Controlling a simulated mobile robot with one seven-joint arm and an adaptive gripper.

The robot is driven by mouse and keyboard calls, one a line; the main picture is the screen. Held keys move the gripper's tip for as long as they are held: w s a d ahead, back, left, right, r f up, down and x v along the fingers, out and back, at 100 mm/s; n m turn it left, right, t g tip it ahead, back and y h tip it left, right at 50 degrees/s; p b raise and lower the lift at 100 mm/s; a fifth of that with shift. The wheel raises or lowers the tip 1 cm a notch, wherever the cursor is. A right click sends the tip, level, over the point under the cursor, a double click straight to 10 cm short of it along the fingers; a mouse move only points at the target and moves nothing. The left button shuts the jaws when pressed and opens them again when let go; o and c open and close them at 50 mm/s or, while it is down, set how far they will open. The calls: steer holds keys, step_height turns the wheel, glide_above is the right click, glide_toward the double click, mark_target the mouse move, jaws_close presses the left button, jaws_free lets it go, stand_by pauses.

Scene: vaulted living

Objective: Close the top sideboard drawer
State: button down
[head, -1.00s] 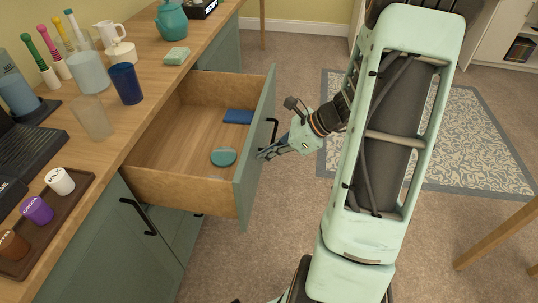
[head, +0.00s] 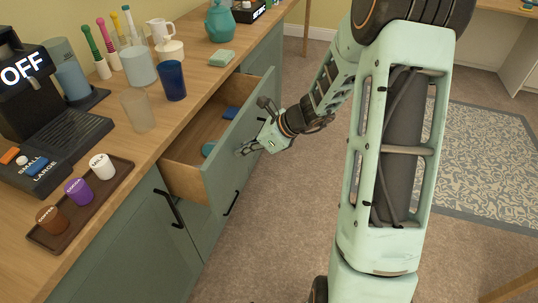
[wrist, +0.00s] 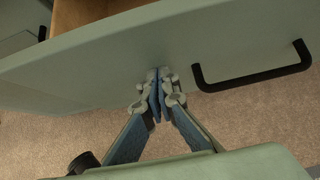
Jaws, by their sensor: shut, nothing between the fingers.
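The top sideboard drawer (head: 212,172) is partly open, with its green front (head: 240,135) standing out from the cabinet. Inside lie a teal round item (head: 208,149) and a blue item (head: 230,113). My gripper (head: 242,151) is shut and empty, with its fingertips at the outer face of the drawer front. In the wrist view the shut fingertips (wrist: 158,76) meet or nearly meet the green front panel, left of the black drawer handle (wrist: 252,76). They are beside the handle, not around it.
The sideboard top (head: 150,144) holds a coffee machine (head: 40,90), a brown tray (head: 82,212) with several small cups, a blue glass (head: 172,80), a frosted glass (head: 138,110) and a teal teapot (head: 219,22). Carpeted floor and a patterned rug (head: 470,165) are to the right.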

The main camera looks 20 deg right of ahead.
steer(key=w+a+p, duration=0.2)
steer(key=w+a, duration=0.6)
steer(key=a, duration=0.4)
steer(key=shift+w+a+r, duration=0.15)
steer(key=shift+w+a, duration=0.1)
steer(key=shift+a, duration=0.05)
steer(key=shift+a+r, duration=0.1)
